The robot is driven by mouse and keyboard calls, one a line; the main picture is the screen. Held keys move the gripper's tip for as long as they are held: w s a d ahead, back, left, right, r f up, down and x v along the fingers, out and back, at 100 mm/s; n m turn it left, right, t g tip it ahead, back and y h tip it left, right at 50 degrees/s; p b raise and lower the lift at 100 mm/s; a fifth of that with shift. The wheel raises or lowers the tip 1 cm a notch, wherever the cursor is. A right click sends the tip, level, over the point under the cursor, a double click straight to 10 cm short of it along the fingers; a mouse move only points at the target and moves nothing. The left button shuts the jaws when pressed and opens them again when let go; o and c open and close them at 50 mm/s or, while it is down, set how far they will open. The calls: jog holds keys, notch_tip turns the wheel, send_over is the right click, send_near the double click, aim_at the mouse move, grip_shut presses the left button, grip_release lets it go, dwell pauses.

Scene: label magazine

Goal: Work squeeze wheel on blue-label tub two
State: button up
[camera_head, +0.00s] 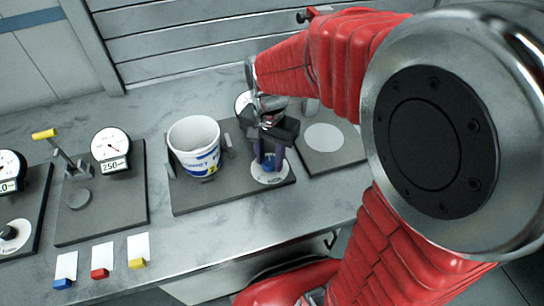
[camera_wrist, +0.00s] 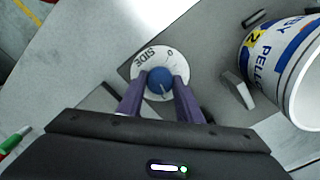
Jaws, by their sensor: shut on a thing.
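The blue-label tub two (camera_head: 195,135) is a white open tub with a blue and yellow label. It stands upright on a grey plate, left of my gripper. The squeeze wheel is a blue knob (camera_wrist: 160,80) on a white dial (camera_wrist: 146,62) marked SIDE and 0. My gripper (camera_wrist: 160,92) has its purple fingers on either side of the knob, shut on it. In the head view my gripper (camera_head: 270,158) hides part of the wheel.
A grey block (camera_wrist: 238,90) stands between dial and tub. Left are a plate with a yellow-handled lever (camera_head: 60,145) and a gauge reading 250 (camera_head: 111,145). Red (camera_head: 100,274), blue and yellow blocks with white cards lie at the front edge. A plate with a pale disc (camera_head: 323,138) is right.

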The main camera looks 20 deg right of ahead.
aim_at(270, 161)
jog(key=shift+w+m, duration=0.15)
jog(key=shift+m, duration=1.55)
jog(key=o, duration=1)
jog(key=shift+o, duration=0.2)
jog(key=shift+r, duration=0.15)
notch_tip(270, 161, up, 14)
jog(key=shift+f, duration=0.25)
